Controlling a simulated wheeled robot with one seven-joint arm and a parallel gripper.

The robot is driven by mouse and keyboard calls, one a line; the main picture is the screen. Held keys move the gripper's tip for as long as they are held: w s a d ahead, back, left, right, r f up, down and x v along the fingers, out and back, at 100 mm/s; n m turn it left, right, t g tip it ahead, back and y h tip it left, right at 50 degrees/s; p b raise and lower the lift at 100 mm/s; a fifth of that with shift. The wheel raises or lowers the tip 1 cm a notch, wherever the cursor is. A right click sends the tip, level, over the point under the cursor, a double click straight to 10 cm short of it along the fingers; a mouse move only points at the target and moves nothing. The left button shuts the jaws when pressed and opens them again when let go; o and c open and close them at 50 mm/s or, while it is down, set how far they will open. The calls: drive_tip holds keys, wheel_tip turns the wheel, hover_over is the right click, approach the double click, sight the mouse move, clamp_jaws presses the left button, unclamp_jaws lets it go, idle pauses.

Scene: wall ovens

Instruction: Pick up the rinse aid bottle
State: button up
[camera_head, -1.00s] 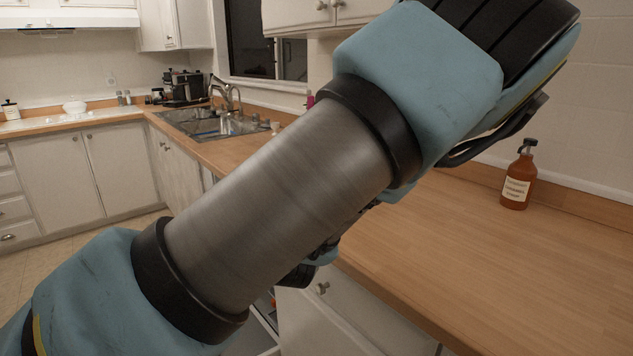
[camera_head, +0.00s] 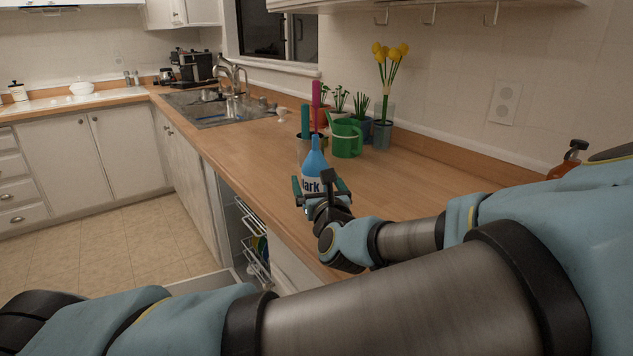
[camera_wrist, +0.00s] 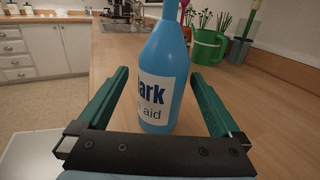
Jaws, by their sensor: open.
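The rinse aid bottle (camera_head: 315,165) is blue with a narrow neck and a white label, and it stands upright on the wooden counter near its front edge. In the wrist view the bottle (camera_wrist: 164,75) shows large, its label reading "ark" and "aid". My gripper (camera_head: 320,182) is open at the bottle. In the wrist view its two green fingers (camera_wrist: 164,82) lie on either side of the bottle's body, with gaps visible near the palm. The bottle's lower part is partly hidden by my gripper in the head view.
A green watering can (camera_head: 346,138), potted plants (camera_head: 382,132) and a cup with coloured handles (camera_head: 304,148) stand close behind the bottle. A sink (camera_head: 215,108) lies farther back. An amber bottle (camera_head: 567,163) is at the right. An open dishwasher rack (camera_head: 250,235) is below the counter.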

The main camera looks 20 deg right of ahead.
sight(313, 169)
drive_tip(key=shift+d+p+x, duration=0.15)
drive_tip(key=shift+p+x, duration=0.45)
drive_tip(key=shift+x, duration=0.85)
drive_tip(key=shift+d+p+x, duration=0.1)
drive_tip(key=shift+p+x, duration=0.45)
drive_tip(key=shift+x, duration=0.95)
drive_tip(key=shift+s+r, duration=0.1)
drive_tip(key=c, duration=1.5)
